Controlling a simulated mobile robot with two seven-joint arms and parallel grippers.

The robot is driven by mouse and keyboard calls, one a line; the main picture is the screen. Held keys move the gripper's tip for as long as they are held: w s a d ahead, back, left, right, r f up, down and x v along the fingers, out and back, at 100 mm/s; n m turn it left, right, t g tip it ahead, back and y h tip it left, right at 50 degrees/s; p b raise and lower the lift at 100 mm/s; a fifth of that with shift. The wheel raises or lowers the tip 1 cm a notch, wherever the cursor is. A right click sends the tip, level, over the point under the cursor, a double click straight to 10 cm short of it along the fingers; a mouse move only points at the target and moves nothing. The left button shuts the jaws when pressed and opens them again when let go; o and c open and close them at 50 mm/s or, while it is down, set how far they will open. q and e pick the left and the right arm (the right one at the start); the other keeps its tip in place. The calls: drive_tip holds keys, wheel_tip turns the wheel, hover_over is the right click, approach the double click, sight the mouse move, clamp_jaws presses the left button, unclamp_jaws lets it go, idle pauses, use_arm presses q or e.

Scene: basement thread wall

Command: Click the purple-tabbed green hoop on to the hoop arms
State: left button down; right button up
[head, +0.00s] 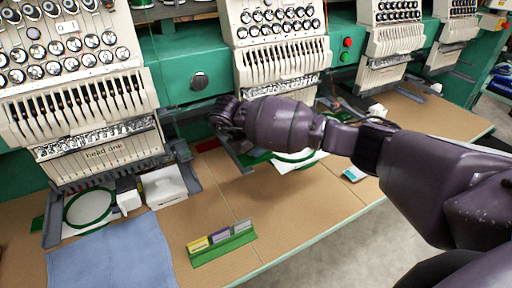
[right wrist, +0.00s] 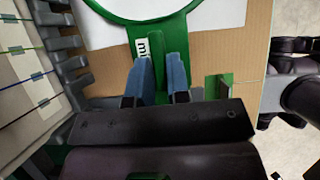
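A green hoop (head: 294,157) with white cloth shows partly below my right arm at the second machine head. In the right wrist view the green hoop (right wrist: 138,14) lies just past my fingers, its stem bearing a white label with "mi" readable. My right gripper (right wrist: 163,80) has its two blue fingers close together over this stem, with green between them. I cannot tell whether they pinch it. No purple tab is clearly visible. Grey hoop arms (right wrist: 62,45) are at the left of the right wrist view. My left gripper is out of view.
Another green hoop (head: 90,207) with white cloth sits under the left head, labelled "head one". A green tag rack (head: 224,245), a blue cloth (head: 112,256) and a small white-and-teal item (head: 353,174) lie on the brown table (head: 300,212). The table's front middle is mostly clear.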

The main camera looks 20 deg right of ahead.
drive_tip(key=o, duration=0.4)
drive_tip(key=shift+o, duration=0.2)
drive_tip(key=shift+r, duration=0.1)
